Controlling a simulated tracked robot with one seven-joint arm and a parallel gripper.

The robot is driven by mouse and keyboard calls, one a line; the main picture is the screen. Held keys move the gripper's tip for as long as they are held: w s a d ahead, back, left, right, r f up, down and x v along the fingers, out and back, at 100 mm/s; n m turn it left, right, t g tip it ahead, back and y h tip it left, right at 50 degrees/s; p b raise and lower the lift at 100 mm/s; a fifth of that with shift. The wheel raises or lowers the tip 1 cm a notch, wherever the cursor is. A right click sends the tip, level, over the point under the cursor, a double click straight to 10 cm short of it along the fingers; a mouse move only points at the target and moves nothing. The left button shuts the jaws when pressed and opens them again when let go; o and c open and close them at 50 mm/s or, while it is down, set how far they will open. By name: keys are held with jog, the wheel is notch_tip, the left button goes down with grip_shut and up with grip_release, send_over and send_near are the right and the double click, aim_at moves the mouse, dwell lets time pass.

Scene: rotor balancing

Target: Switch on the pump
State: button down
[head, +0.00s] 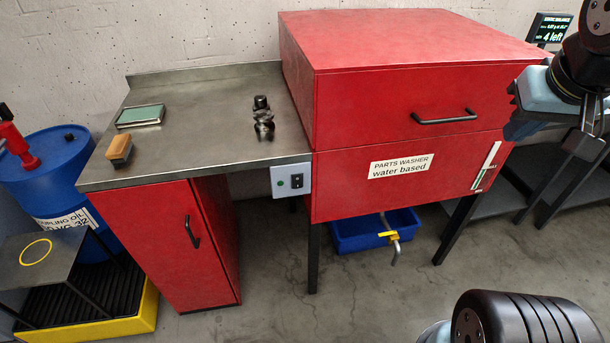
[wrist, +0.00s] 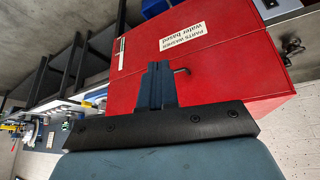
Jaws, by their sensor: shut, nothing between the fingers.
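The pump switch box (head: 291,180) is a small pale box under the front edge of the steel bench, beside the left side of the red parts washer (head: 400,100). It has a round green button or lamp on its left and a dark rocker on its right; the rocker's position is too small to tell. My gripper (wrist: 159,68) is shut and empty in the wrist view, in front of the red washer (wrist: 195,75). In the head view my arm is at the upper right, well away from the switch box.
The steel bench (head: 205,115) holds a brush (head: 119,150), a green-topped tray (head: 140,116) and a dark metal part (head: 262,118). A red cabinet (head: 175,245) stands below. A blue bin (head: 360,235) with a drain tap is under the washer.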

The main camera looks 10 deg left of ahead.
aim_at(298, 182)
jog(key=w+a+f+n+t+y, duration=0.1)
jog(key=w+a+f+n, duration=1.05)
jog(key=w, duration=0.35)
jog(key=s+a+f+n+g+y, duration=0.1)
jog(key=s+a+f+n+y, duration=0.1)
jog(key=a+f+n, duration=0.2)
jog(key=s+a+f+n+g+y, duration=0.2)
jog(key=a+f+n, duration=0.3)
jog(key=a+f, duration=0.6)
jog(key=a+y, duration=0.1)
jog(key=a, duration=0.2)
jog(key=shift+f+g, duration=0.3)
jog(key=shift+a+f, duration=0.1)
jog(key=shift+w+a+f, duration=1.05)
jog(key=shift+a+f, duration=0.05)
jog(key=shift+f, duration=0.3)
jog(key=shift+w+a+f, duration=1.05)
jog(key=shift+w+f, duration=0.05)
jog(key=shift+f, duration=0.35)
jog(key=shift+w+a+f, duration=1.05)
jog(key=shift+a+f, duration=0.05)
jog(key=shift+f, duration=0.3)
